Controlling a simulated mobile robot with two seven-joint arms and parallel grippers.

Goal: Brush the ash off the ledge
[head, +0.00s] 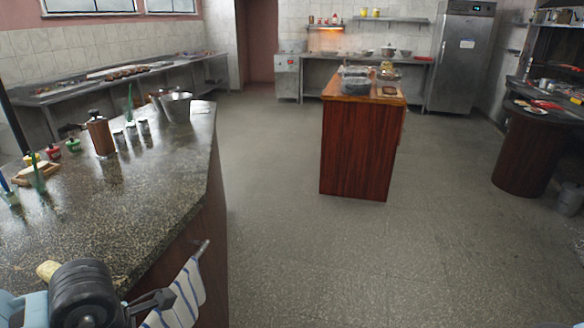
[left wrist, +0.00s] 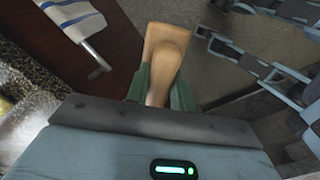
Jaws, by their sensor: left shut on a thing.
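My left gripper (left wrist: 160,88) is shut on a pale wooden handled tool (left wrist: 168,55), which looks like a brush. Its rounded handle stands between the green finger pads, with a flat wooden part behind it; no bristles show. In the head view the tool cannot be made out clearly beside my dark wrist at the lower left. A whitish grey patch (left wrist: 28,125) shows at the left of the left wrist view; I cannot tell whether it is ash or glare. The ledge cannot be told for certain. My right gripper is not in view.
A wooden island (head: 358,150) stands mid-room. The floor between is clear.

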